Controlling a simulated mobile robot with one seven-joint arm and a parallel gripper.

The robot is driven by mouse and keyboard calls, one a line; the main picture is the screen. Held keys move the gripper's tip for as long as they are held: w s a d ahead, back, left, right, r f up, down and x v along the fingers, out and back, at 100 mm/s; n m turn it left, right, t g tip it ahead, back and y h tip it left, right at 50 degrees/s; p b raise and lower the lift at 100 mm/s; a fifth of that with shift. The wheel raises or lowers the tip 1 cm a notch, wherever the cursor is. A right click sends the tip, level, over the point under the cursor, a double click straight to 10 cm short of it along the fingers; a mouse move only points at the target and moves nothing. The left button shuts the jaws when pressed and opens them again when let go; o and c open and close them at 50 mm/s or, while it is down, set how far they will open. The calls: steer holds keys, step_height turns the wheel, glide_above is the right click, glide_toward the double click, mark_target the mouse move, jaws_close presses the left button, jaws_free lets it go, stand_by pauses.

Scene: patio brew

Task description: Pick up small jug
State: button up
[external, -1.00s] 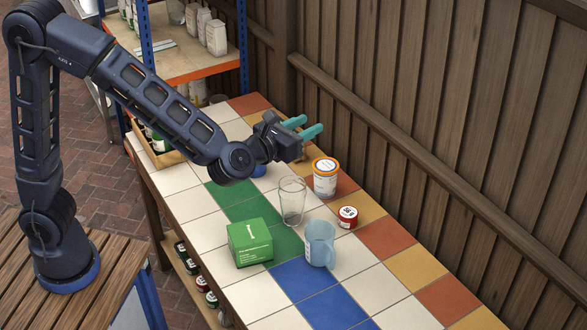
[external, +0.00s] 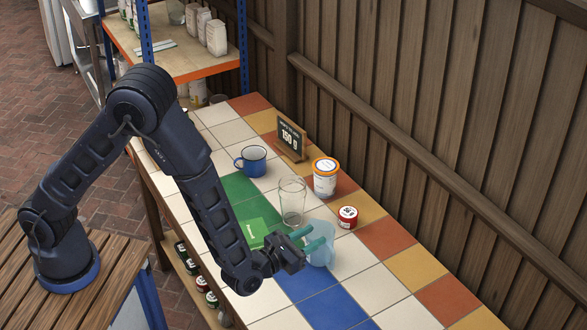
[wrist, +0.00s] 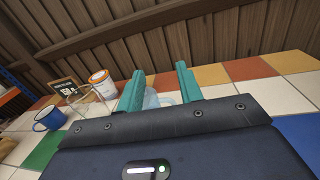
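The small jug (external: 322,256) is light blue and see-through. It stands upright on the tiled table, partly hidden behind my fingers in the external view. My gripper (external: 317,235) has teal fingers, held apart, right at the jug on its near side. In the wrist view the jug (wrist: 152,99) shows between the two spread fingers of my gripper (wrist: 159,70), its lower part hidden by the gripper body. The gripper is open and holds nothing. Whether a finger touches the jug I cannot tell.
A clear glass (external: 291,203) stands just behind the jug. Front tiles are free.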

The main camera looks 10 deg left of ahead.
glide_toward(332, 263)
steer(key=shift+w+d, duration=0.4)
steer(key=shift+w, duration=0.15)
steer(key=x, duration=0.5)
steer(key=shift+w+d+f, duration=0.1)
steer(key=shift+w+d, duration=0.05)
steer(key=shift+x, duration=2.7)
steer(key=shift+w+r, duration=0.15)
steer(key=shift+r, duration=0.05)
jaws_close()
